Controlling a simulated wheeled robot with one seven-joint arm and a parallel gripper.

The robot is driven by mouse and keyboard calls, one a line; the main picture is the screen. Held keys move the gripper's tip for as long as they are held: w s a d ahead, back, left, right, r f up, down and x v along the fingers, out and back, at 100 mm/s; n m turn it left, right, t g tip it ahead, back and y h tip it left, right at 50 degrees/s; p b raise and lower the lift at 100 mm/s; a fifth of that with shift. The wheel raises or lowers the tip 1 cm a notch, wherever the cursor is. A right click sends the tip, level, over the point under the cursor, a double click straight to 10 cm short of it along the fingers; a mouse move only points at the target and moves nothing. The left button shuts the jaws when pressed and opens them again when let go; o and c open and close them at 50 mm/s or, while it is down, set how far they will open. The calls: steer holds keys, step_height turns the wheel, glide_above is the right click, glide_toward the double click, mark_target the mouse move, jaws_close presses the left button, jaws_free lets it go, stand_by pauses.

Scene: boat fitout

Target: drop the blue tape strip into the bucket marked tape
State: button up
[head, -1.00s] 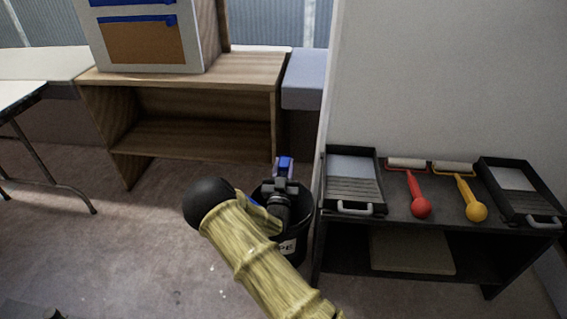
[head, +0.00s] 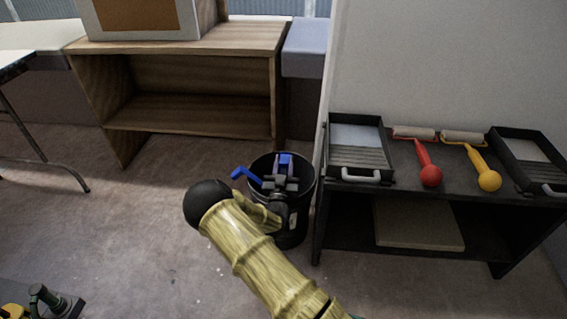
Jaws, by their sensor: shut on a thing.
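The black bucket (head: 292,222) stands on the floor beside the dark shelf's left side; its label is hidden behind my arm now. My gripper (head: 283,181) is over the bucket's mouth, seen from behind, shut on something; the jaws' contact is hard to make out. A blue piece (head: 285,160) shows upright at the far side of my gripper. Another blue piece (head: 246,175), bent like a strip, sticks out past the bucket's left rim. I cannot tell which of the two is the blue tape strip in the jaws. My forearm hides part of the bucket.
A dark shelf (head: 335,225) at the right carries paint trays (head: 358,152) and red (head: 430,174) and yellow (head: 489,179) rollers. A wooden shelf (head: 190,118) stands behind. The floor left of the bucket is clear.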

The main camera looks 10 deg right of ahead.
steer(key=o, duration=1.7)
steer(key=shift+c, duration=0.2)
steer(key=v, duration=0.7)
steer(key=shift+s, duration=0.3)
steer(key=shift+a, duration=0.1)
step_height(320, 180, up, 5)
steer(key=p, duration=0.3)
steer(key=shift+p, duration=0.4)
